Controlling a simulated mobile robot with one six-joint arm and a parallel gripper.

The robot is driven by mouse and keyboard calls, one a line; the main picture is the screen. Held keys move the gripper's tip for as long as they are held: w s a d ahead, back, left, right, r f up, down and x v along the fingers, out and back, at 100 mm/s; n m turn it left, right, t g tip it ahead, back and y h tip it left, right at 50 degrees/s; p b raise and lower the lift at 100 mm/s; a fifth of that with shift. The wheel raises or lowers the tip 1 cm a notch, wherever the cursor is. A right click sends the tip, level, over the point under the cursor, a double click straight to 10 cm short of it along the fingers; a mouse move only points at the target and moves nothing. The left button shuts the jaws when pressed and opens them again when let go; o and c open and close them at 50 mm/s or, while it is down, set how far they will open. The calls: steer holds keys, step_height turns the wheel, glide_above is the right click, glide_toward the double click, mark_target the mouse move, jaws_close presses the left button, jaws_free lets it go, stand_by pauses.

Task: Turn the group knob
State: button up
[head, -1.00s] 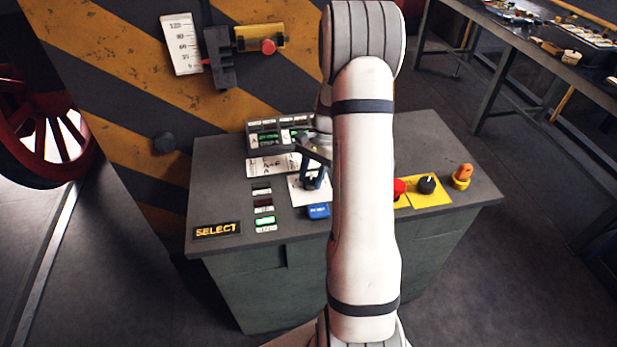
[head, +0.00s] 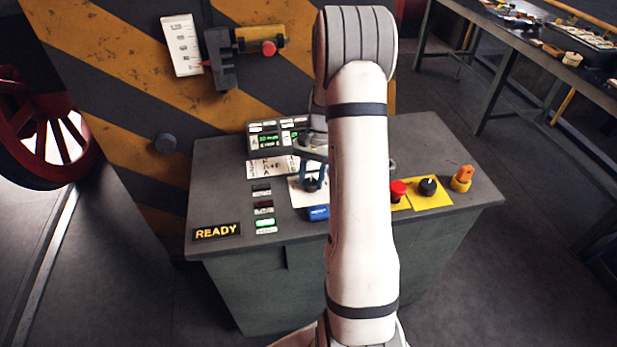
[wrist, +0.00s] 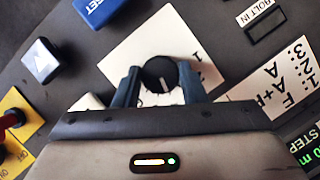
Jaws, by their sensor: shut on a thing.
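The group knob (wrist: 160,75) is round and black with a white pointer line, on a white plate (wrist: 128,50) in the wrist view. My gripper (wrist: 160,82) has its two blue fingers on either side of the knob and is shut on it. In the head view my gripper (head: 313,176) is over the white plate on the console, partly hidden by my arm. The plate's marks are mostly covered; a "1" shows near the right finger in the wrist view.
The console (head: 215,165) also bears a lit READY sign (head: 216,232), a blue button (head: 318,213), a red button (head: 398,190), a black selector (head: 427,186), an orange switch (head: 462,178) and a display box (head: 275,137). A striped wall stands behind.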

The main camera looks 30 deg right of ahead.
steer(key=o, duration=0.8)
steer(key=shift+w+d, duration=0.1)
steer(key=shift+w, duration=0.25)
steer(key=shift+o, duration=0.9)
steer(key=shift+s, duration=0.15)
steer(key=b+v, duration=0.1)
steer(key=v, duration=0.6)
steer(key=shift+r, duration=0.35)
